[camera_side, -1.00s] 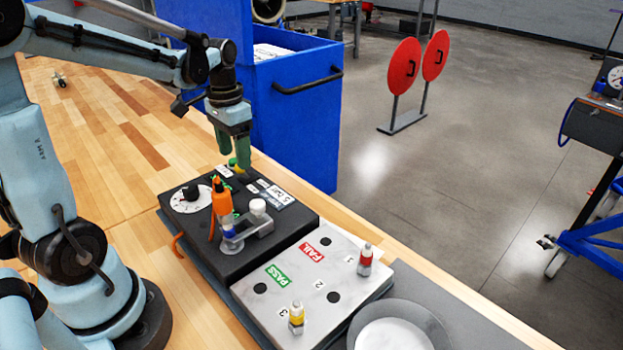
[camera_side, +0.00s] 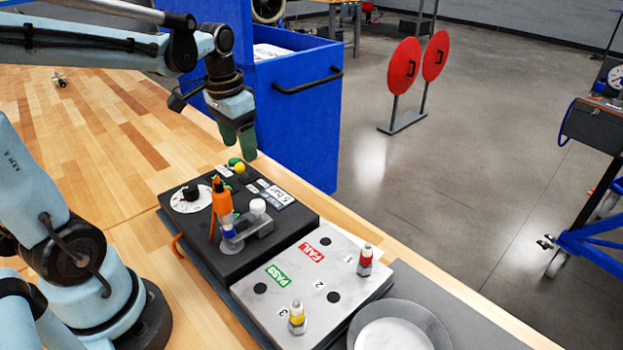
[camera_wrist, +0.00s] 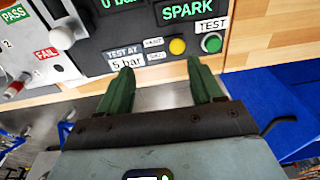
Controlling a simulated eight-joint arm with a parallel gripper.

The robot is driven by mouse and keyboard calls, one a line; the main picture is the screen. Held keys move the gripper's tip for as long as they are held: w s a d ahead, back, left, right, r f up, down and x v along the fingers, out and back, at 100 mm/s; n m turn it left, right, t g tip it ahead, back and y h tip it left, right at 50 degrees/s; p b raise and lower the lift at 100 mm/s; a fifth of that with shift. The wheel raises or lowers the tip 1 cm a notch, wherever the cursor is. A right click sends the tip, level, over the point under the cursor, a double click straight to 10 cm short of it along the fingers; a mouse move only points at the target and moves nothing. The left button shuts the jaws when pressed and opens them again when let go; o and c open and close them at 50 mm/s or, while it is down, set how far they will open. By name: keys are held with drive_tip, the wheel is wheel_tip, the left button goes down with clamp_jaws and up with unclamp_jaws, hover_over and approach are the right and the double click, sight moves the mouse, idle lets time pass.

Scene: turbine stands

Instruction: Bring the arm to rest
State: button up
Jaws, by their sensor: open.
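My gripper (camera_side: 238,142) hangs above the back end of the black test box (camera_side: 180,232), fingers pointing down, apart from it. In the wrist view my gripper (camera_wrist: 160,88) shows two green fingers spread with nothing between them. The box's yellow button (camera_wrist: 177,46) and green TEST button (camera_wrist: 212,43) lie beyond the fingertips. The wrist view also shows a panel reading "SPARK" and "0 bar".
An orange-topped plug (camera_side: 221,195) stands in a fixture on the box. A grey PASS/FAIL plate (camera_side: 325,245) holds a red-banded plug (camera_side: 365,260) and a yellow-banded plug (camera_side: 297,318). A round dish (camera_side: 395,335) sits in front. A blue cabinet (camera_side: 300,120) stands behind.

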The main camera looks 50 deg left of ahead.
drive_tip(key=s+d+t, duration=0.1)
drive_tip(key=d+t, duration=0.1)
drive_tip(key=d, duration=0.1)
drive_tip(key=s+d+t, duration=0.1)
drive_tip(key=d+t, duration=0.1)
drive_tip(key=d, duration=0.2)
drive_tip(key=s+d+t, duration=0.1)
drive_tip(key=d+t, duration=0.1)
drive_tip(key=d, duration=0.2)
drive_tip(key=shift+s+d+f, duration=0.1)
drive_tip(key=shift+f, duration=0.3)
